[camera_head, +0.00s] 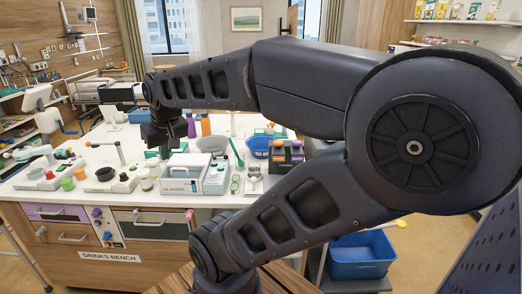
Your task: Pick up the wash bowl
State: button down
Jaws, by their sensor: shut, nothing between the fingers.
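Two bowl-like things stand on the white bench top. One is a grey bowl (212,144) behind the white glasses box. The other is a blue bowl (258,146) further right, partly hidden by dark boxes and my arm. I cannot tell for sure which is the wash bowl. My gripper (157,148) is at the end of my outstretched arm, over the bench to the left of both bowls. It is small and dark here, shut and empty, apart from either bowl.
The white glasses box (183,180) stands before the grey bowl. Dark boxes (288,157) stand beside the blue bowl. Cups, bottles and small devices crowd the bench (215,202). A blue crate (358,256) sits low at the right. A bed (105,88) stands behind.

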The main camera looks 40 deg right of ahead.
jog(key=c, duration=1.5)
grip_release()
